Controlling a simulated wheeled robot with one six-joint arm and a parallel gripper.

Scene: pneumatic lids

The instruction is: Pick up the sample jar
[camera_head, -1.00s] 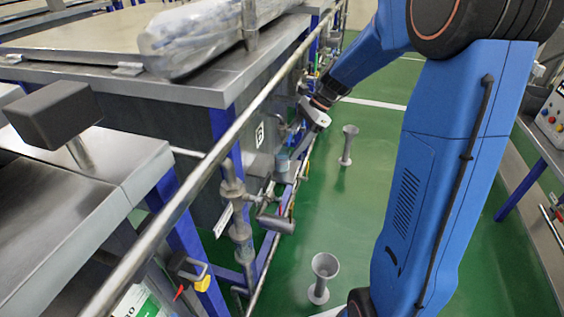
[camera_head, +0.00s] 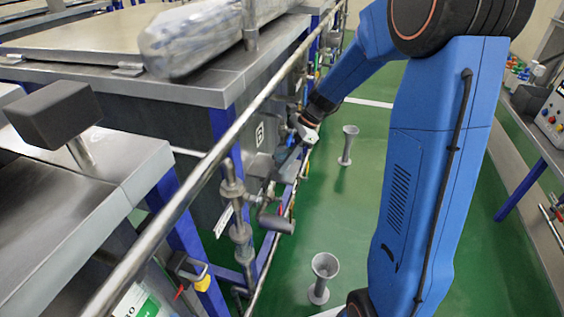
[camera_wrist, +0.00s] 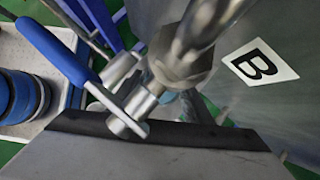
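My gripper (camera_head: 287,160) is at the pipework beside the metal tank in the head view, pointing down and left; it covers the spot where the jar showed earlier. In the wrist view, a grey, dark-edged part of my gripper (camera_wrist: 150,137) fills the bottom. Just beyond it, a pale teal, glassy patch (camera_wrist: 172,97), perhaps the sample jar, shows partly behind a metal spout. Its outline is mostly hidden. I cannot tell whether the fingers are open or touch it.
A valve with a blue handle (camera_wrist: 58,50) and a thick metal pipe (camera_wrist: 205,35) crowd the wrist view. A "B" label (camera_wrist: 259,62) is on the tank wall. A handrail (camera_head: 215,150) runs along the tank. Grey funnel-shaped stands (camera_head: 322,278) are on the open green floor.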

